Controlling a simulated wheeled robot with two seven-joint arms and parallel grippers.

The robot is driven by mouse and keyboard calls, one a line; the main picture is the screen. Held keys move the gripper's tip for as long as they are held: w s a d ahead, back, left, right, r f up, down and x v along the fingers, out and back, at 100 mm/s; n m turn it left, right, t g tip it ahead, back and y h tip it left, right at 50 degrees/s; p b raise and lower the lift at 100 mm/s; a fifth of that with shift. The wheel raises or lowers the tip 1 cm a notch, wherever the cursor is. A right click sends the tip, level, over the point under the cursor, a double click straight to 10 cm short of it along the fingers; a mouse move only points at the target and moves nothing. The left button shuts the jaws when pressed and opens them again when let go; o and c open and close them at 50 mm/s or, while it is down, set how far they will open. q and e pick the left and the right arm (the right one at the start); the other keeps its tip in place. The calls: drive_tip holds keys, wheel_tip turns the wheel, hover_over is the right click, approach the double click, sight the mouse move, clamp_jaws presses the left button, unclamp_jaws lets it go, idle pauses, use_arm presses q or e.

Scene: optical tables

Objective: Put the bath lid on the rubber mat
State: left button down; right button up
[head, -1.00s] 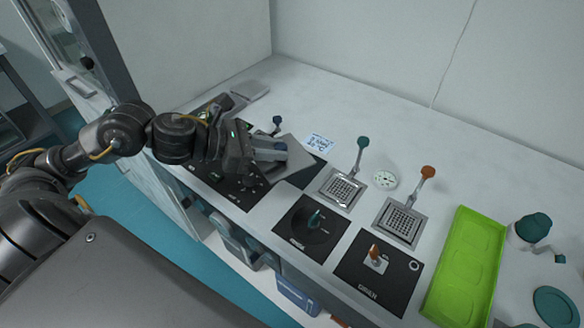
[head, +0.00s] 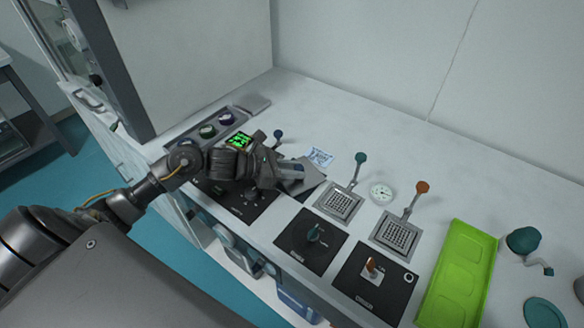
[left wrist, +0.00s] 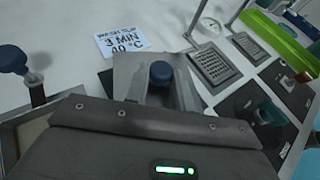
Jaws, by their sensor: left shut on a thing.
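The bath lid is a flat grey plate (head: 314,168) with a blue knob; it shows below the wash label in the left wrist view (left wrist: 127,75). My left gripper (head: 292,172) is shut on the lid's knob (left wrist: 161,72), with a finger on each side. A dark grey strip (head: 308,190) at the lid's near edge may be the rubber mat; the lid and gripper hide most of that spot. I cannot tell whether the lid touches it. My right gripper is not in view.
A blue-handled tool (left wrist: 14,62) stands at an open bath (left wrist: 30,135) beside the gripper. Baskets with teal (head: 340,201) and orange (head: 397,234) handles, black panels (head: 311,240) and a green tray (head: 459,275) lie to the right.

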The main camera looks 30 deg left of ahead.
use_arm(q)
drive_tip(key=shift+f, duration=0.2)
drive_tip(key=shift+f, duration=0.15)
drive_tip(key=c, duration=1.6)
unclamp_jaws()
drive_tip(key=shift+f+b, duration=0.1)
drive_tip(key=shift+b, duration=0.2)
drive_tip(key=shift+c, duration=0.2)
drive_tip(key=o, duration=0.5)
drive_tip(key=shift+c, duration=0.2)
